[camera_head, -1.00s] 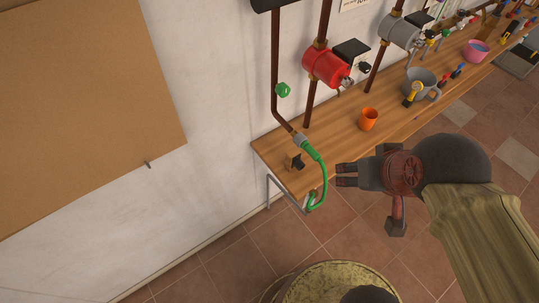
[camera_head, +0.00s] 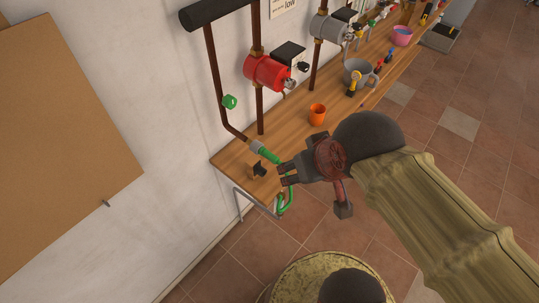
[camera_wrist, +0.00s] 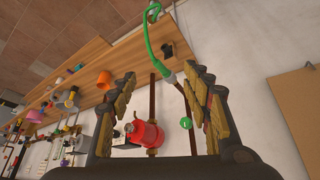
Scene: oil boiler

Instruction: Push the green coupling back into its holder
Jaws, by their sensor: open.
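The green coupling (camera_head: 267,155) is at the end of a green hose, against a grey fitting (camera_head: 256,146) on a brown pipe, at the near end of the wooden shelf. My open gripper (camera_head: 284,176) is just right of it and hides part of the hose. In the wrist view, which is upside down, the coupling (camera_wrist: 164,70) lies between the spread fingers (camera_wrist: 165,80), apparently beyond the tips; I cannot tell whether they touch it. A small black piece (camera_head: 258,169) beside it may be the holder. The seating of the coupling is too small to judge.
The wooden shelf (camera_head: 289,137) runs along the white wall. An orange cup (camera_head: 317,113) and a grey mug stand farther along it. A red cylinder (camera_head: 268,71) and a green knob (camera_head: 230,101) are on the pipes above. A round yellowish top (camera_head: 300,273) is below.

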